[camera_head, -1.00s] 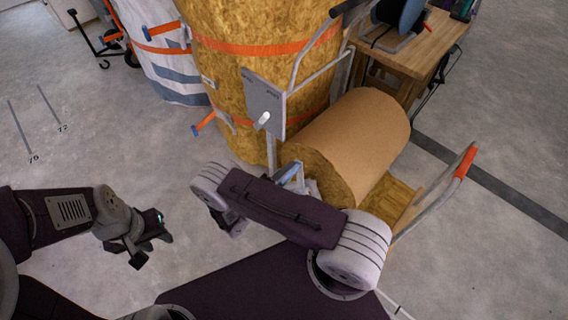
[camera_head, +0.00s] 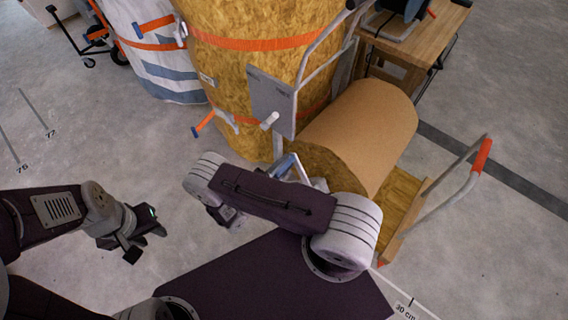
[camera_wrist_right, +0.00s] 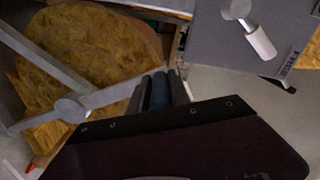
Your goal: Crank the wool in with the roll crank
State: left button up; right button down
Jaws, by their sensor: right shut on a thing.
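The wool roll (camera_head: 362,130), with brown facing outside and yellow wool at its end, lies on its side on a wooden-decked trolley. Its yellow end (camera_wrist_right: 95,45) fills the left of the right wrist view. The roll crank (camera_wrist_right: 68,108) is a grey arm with a round hub in front of that end; a blue-grey part of it (camera_head: 284,166) shows in the head view. My right gripper (camera_wrist_right: 157,88) is shut on the crank's handle, mostly hidden by the fingers. In the head view my right arm covers this gripper. My left gripper (camera_head: 140,240) is open and empty above the floor.
A tall wool drum (camera_head: 258,70) with orange straps stands behind. A grey panel (camera_head: 270,98) with a white-handled crank (camera_head: 270,121) is close to my right arm. The trolley handle (camera_head: 481,156) rises at the right. A wooden bench (camera_head: 420,40) stands behind. Floor at left is clear.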

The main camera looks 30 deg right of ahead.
jog(key=shift+f, duration=0.1)
jog(key=c, duration=1.2)
grip_release()
jog(key=p+v, duration=0.1)
jog(key=v, duration=0.8)
